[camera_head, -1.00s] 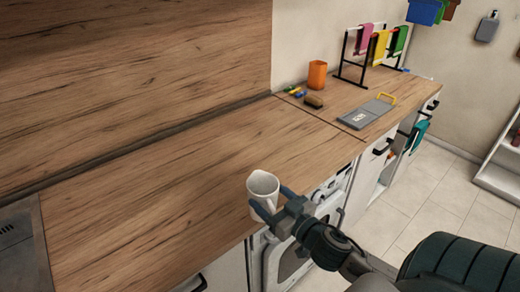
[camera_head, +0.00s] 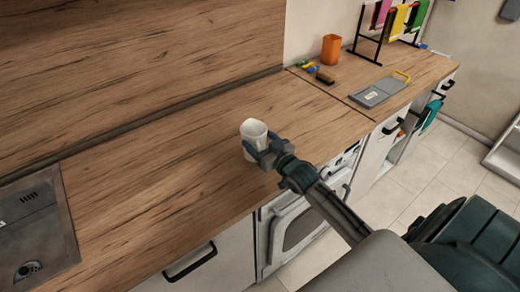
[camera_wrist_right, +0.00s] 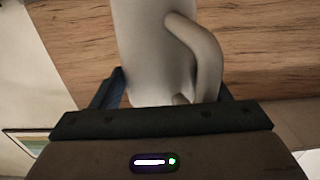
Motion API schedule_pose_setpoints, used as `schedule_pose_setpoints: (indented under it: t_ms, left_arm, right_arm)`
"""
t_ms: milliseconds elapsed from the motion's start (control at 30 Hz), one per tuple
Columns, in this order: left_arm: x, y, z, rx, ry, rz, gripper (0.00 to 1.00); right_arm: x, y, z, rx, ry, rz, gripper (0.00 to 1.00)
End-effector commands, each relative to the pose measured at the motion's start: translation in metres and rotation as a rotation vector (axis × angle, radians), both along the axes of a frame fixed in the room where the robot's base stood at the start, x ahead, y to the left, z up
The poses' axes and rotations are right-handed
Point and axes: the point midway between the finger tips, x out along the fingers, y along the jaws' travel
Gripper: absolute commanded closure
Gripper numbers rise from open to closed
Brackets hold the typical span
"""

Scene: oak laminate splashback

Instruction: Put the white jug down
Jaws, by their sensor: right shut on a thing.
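The white jug (camera_head: 254,130) is upright over the wooden countertop (camera_head: 190,150), near its front edge in the head view. My right gripper (camera_head: 262,153) is shut on the jug from the front right, low on its body. In the right wrist view the jug (camera_wrist_right: 150,50) fills the middle between the dark fingers, with its handle (camera_wrist_right: 205,55) toward the camera. I cannot tell whether the jug's base touches the countertop. My left gripper is not in view.
At the far right stand an orange cup (camera_head: 330,49), a brush (camera_head: 325,78), a grey board (camera_head: 377,93) and a rack with cloths (camera_head: 395,22). The counter around the jug is clear.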

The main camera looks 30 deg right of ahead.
Motion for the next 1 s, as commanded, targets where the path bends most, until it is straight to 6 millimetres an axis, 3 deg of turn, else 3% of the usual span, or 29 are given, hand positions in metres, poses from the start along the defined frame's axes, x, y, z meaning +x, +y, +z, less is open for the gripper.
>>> schedule_pose_setpoints:
  t_ms: [200, 600, 633, 700, 733, 1000]
  left_arm:
    - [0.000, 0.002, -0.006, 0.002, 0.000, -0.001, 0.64]
    - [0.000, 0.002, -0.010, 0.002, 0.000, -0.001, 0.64]
    - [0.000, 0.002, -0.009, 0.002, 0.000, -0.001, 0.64]
    - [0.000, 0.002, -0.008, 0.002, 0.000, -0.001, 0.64]
    - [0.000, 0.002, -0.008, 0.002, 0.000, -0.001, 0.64]
    - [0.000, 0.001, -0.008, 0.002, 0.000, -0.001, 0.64]
  right_arm:
    - [-0.001, 0.000, -0.033, 0.001, -0.001, -0.001, 0.65]
    - [-0.001, 0.000, -0.038, -0.001, -0.002, 0.000, 0.65]
    - [-0.001, 0.000, -0.038, 0.000, 0.001, -0.001, 0.27]
    - [-0.001, 0.000, -0.037, 0.000, 0.001, -0.001, 0.13]
    - [-0.001, 0.000, -0.037, 0.000, 0.001, -0.001, 0.09]
    - [-0.001, 0.000, -0.037, 0.000, 0.001, -0.001, 0.09]
